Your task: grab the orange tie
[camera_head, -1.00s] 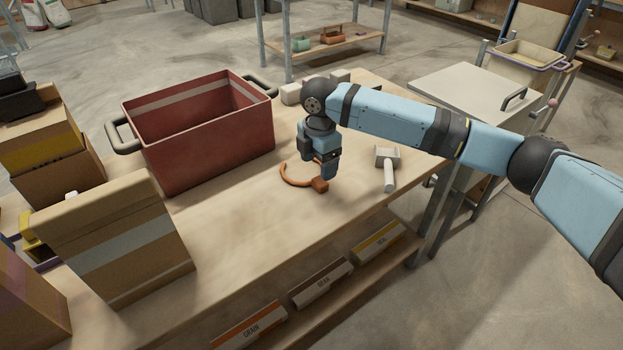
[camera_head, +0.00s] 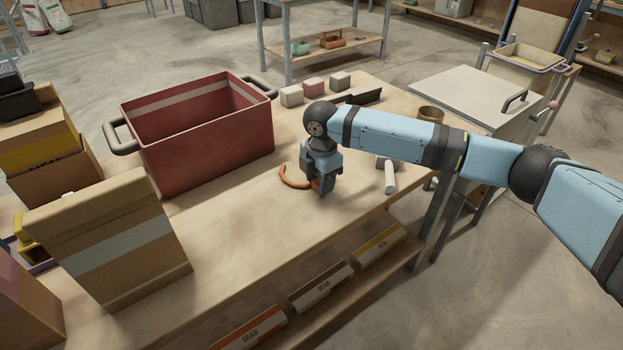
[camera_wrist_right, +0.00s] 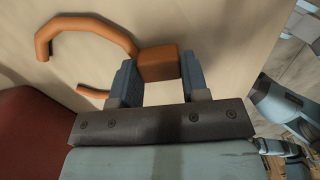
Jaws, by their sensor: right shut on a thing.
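The orange tie (camera_head: 292,178) is a curved open loop with a block-like head, lying on the wooden table in front of the red bin. It also shows in the right wrist view, with its curved band at the upper left and its block head (camera_wrist_right: 158,64) between the two fingers. My right gripper (camera_head: 322,188) points down at the table and is shut on the block head; in the right wrist view its fingers (camera_wrist_right: 160,82) stand on either side of the block. In the head view the gripper hides most of the block. My left gripper is not in view.
The red bin (camera_head: 205,140) with dark handles stands behind and left of the gripper. A pale mallet (camera_head: 390,177) lies just right, partly behind my arm. A cardboard box (camera_head: 115,245) stands at the left. Small blocks (camera_head: 314,87) sit at the back. The table's front middle is clear.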

